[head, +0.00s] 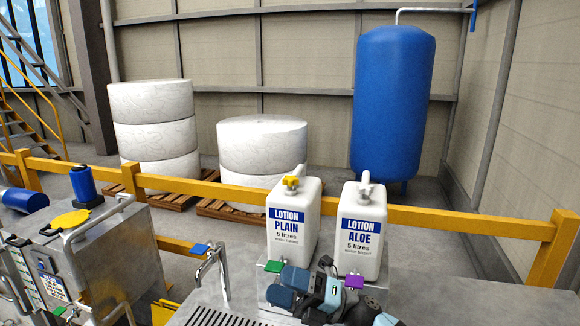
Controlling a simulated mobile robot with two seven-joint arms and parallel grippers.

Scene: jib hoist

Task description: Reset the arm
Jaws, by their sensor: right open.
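My right gripper (283,286) is in the lower middle of the head view, in front of the two lotion containers. Its arm comes in from the bottom right, and the dark blue fingers point left. It is open, and I see nothing between its fingers. It overlaps the steel counter (215,297) in the picture; I cannot tell whether it touches anything. My left gripper is not in view.
White containers marked PLAIN (308,214) and ALOE (371,262) stand behind my right gripper. Green (274,266) and purple (354,281) tabs are close to it. A metal tap (222,270) stands left. A yellow rail (450,218) crosses behind.

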